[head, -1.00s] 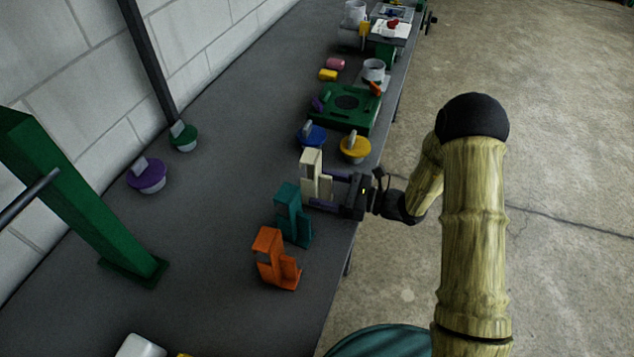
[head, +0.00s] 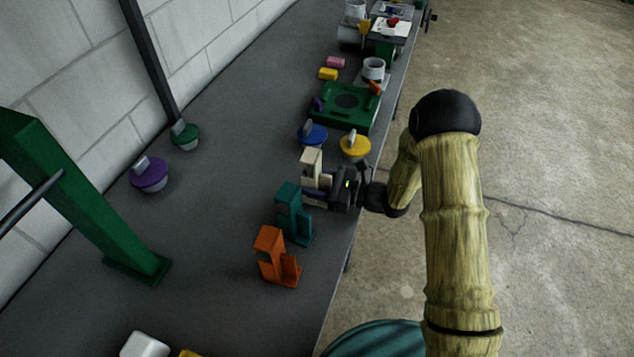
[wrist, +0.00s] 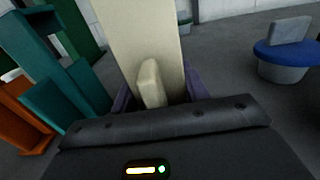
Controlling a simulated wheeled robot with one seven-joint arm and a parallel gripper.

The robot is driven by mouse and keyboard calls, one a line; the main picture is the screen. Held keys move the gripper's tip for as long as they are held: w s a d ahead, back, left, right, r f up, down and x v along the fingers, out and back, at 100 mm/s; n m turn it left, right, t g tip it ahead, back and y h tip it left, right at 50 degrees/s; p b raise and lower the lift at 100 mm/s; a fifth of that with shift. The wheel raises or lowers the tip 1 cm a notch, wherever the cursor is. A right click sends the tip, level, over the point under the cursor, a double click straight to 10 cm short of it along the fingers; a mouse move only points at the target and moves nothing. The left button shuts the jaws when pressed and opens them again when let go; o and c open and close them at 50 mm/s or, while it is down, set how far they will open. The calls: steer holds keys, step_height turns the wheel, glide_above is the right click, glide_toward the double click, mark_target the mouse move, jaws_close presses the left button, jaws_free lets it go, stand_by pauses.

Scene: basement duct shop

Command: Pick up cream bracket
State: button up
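The cream bracket (head: 311,168) stands upright on the grey bench, near its right edge. My gripper (head: 318,188) has come in from the right, low at the bracket. In the wrist view the tall cream bracket (wrist: 142,40) rises straight ahead, with its short front lip close to the gripper body. The purple fingers of my gripper (wrist: 160,97) lie on either side of the bracket's lower part. They look spread around it, and I see no clear grip. The fingertips are hidden behind the bracket.
Blue (head: 312,135) and yellow (head: 355,147) knobbed pieces sit just behind.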

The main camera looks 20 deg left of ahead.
mark_target(311, 155)
steer(key=c, duration=0.5)
steer(key=shift+r, duration=0.15)
step_height(311, 155, up, 10)
steer(key=shift+f+b, duration=0.1)
steer(key=shift+b, duration=0.35)
step_height(311, 155, up, 10)
steer(key=p, duration=0.7)
stand_by(0.5)
steer(key=shift+f, duration=0.1)
